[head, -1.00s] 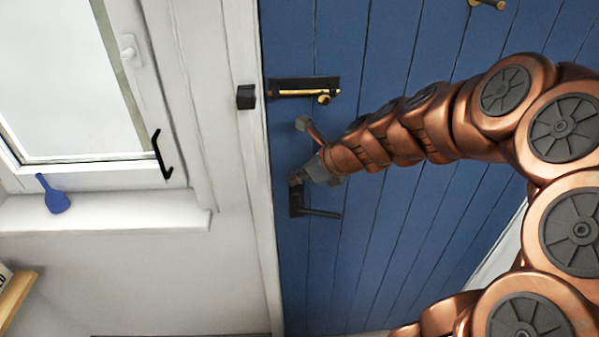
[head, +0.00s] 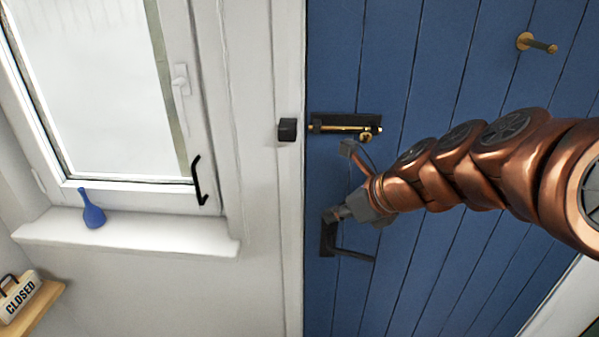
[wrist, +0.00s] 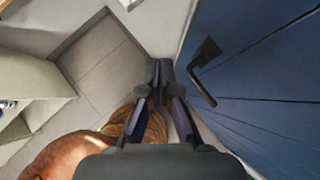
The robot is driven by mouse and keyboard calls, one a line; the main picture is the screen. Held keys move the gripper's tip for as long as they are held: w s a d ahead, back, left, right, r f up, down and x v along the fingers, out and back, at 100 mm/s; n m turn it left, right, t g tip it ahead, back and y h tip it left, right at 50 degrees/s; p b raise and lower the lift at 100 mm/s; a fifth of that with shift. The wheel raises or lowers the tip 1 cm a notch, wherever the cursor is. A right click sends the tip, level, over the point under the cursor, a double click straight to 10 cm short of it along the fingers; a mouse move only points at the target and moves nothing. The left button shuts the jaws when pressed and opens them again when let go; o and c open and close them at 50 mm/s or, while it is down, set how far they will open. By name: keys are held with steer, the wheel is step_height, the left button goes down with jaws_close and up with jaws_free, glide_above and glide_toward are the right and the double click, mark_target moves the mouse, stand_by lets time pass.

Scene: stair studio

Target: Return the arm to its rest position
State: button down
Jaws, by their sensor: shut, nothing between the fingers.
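My gripper (head: 335,214) is at the end of my copper arm, in front of the blue door (head: 430,120) in the head view. Its tip overlaps the top of the dark door handle (head: 355,255) there. In the wrist view my gripper (wrist: 160,70) is shut and empty, its fingertips together. The door handle (wrist: 203,68) lies to the right of the fingertips there, apart from them. My arm reaches in from the right side of the head view, roughly level.
A bolt (head: 345,126) sits on the door above the handle, and a brass peg (head: 537,43) higher right. A window sill (head: 130,232) with a blue vase (head: 91,209) is left, and a CLOSED sign (head: 20,296) on a wooden shelf. The wrist view shows tiled floor (wrist: 105,60).

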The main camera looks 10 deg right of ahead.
steer(key=s+a+f+n+g+h, duration=0.1)
steer(key=s+a+f+n+g, duration=0.2)
steer(key=s+n, duration=0.35)
steer(key=s+a+f+n+g, duration=0.2)
steer(key=s+f+n, duration=0.25)
steer(key=n, duration=0.35)
steer(key=s+d+f+n+g+h, duration=0.2)
steer(key=s+n, duration=0.4)
steer(key=n, duration=0.1)
steer(key=s+d+f+n+g+h, duration=0.2)
steer(key=s+d+n, duration=0.1)
steer(key=s+n, duration=0.4)
steer(key=shift+s, duration=0.3)
steer(key=shift+n, duration=0.25)
